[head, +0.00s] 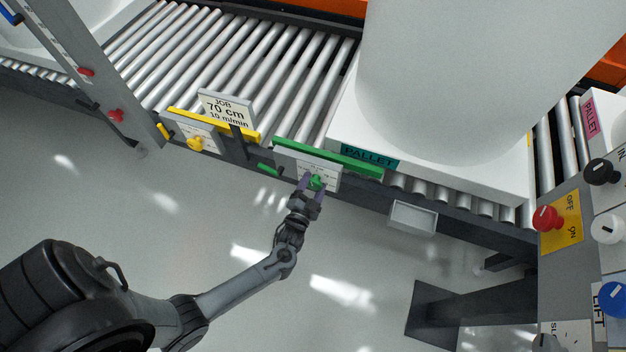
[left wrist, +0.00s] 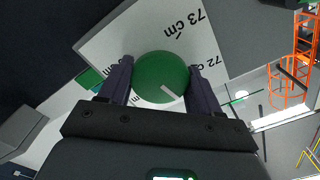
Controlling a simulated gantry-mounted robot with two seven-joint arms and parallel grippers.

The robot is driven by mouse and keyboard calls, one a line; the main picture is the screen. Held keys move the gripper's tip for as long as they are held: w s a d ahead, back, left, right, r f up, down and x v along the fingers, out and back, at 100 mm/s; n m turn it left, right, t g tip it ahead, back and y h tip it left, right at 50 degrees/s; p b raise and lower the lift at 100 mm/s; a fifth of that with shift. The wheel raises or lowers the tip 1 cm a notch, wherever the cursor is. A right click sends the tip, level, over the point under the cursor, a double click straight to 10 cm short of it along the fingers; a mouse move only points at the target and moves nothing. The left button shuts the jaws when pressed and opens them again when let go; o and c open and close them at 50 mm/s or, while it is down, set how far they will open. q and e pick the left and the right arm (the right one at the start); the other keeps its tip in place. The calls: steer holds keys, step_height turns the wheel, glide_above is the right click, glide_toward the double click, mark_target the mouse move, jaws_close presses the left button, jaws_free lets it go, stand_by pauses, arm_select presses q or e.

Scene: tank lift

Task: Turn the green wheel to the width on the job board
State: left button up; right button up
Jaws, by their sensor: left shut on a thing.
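The green wheel (head: 316,183) sits on a white dial plate (head: 331,178) on the conveyor's front side, under a green bar. My left gripper (head: 314,182) is shut on the wheel. In the left wrist view the green wheel (left wrist: 160,77) lies between both fingers, and its white pointer mark is at its lower right. The plate there shows "73 cm" at the top and "72 c…" at the right; other labels are partly covered. The job board (head: 226,108) reads "JOB 70 cm 10 m/min". My right gripper is not in view.
A yellow knob (head: 195,143) on its own plate is left of the green wheel. A white pallet (head: 440,170) carrying a large white tank (head: 470,70) stands on the rollers. A control panel with a red knob (head: 547,218) is at the right. The floor in front is clear.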

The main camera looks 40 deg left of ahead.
arm_select(q)
steer(key=m+p, duration=0.1)
steer(key=m, duration=0.1)
steer(key=m+p, duration=0.1)
steer(key=shift+r+m, duration=0.2)
steer(key=shift+m, duration=0.2)
steer(key=m+p, duration=0.2)
steer(key=m, duration=0.1)
steer(key=shift+m, duration=0.3)
steer(key=m+p, duration=0.1)
steer(key=m, duration=0.2)
steer(key=shift+w+m, duration=0.1)
steer(key=shift+m, duration=0.2)
steer(key=shift+f+m+p, duration=0.1)
steer(key=shift+m+p, duration=0.35)
steer(key=shift+m, duration=1.25)
steer(key=shift+f, duration=0.1)
steer(key=o, duration=1)
steer(key=shift+o, duration=0.2)
